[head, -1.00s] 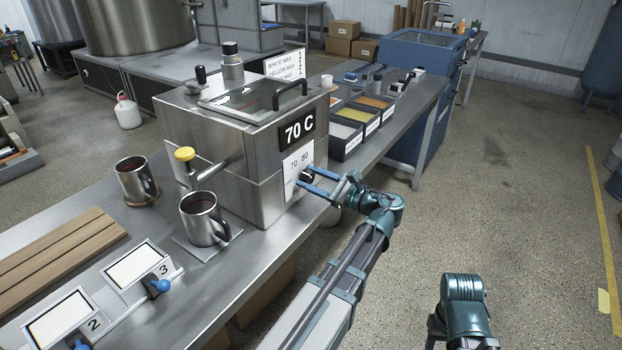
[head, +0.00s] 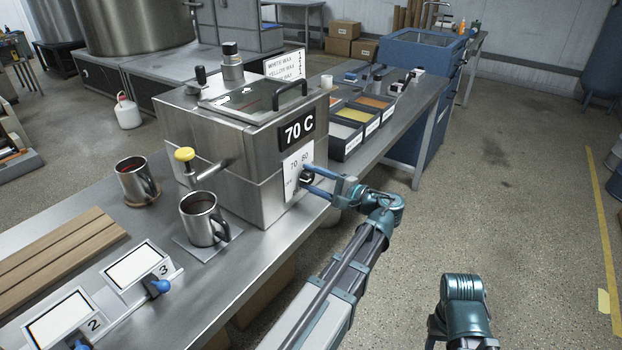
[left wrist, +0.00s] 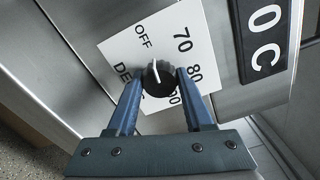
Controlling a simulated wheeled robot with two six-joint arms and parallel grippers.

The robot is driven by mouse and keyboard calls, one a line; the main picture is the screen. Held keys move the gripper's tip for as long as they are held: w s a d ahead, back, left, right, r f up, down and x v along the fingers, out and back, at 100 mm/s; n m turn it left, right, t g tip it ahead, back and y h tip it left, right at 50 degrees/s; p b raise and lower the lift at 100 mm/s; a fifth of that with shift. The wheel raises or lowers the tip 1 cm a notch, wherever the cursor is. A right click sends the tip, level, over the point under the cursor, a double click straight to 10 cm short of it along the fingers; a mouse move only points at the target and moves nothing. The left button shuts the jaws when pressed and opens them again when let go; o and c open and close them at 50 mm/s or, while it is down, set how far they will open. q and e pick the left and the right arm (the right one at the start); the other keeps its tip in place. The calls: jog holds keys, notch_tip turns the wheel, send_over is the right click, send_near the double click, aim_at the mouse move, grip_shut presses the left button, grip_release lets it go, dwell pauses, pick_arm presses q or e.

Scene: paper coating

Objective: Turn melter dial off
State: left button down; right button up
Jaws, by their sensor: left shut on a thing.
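The melter (head: 235,150) is a steel box on the bench with a "70 C" display (head: 297,131). Its black dial (left wrist: 158,82) sits on a white label (left wrist: 122,50) marked OFF, 70, 80 and other partly hidden marks. The dial's white line points up in the left wrist view, between OFF and 70 and closer to OFF. My left gripper (head: 307,177) is shut on the dial, with one blue finger on each side of it. The fingers hide part of the label's lower marks. My right gripper is out of view.
Two steel mugs (head: 199,220) stand left of the melter, near its yellow-topped tap (head: 185,154). Wax trays (head: 352,115) lie behind it on the right. Numbered panels (head: 138,268) and wooden boards (head: 50,253) are at the front left. The floor on the right is open.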

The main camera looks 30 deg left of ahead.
pick_arm(q)
jog(key=shift+n, duration=0.7)
jog(key=shift+c, duration=1.5)
grip_release()
jog(key=s+d, duration=0.1)
jog(key=d, duration=1.3)
jog(key=shift+a, duration=0.1)
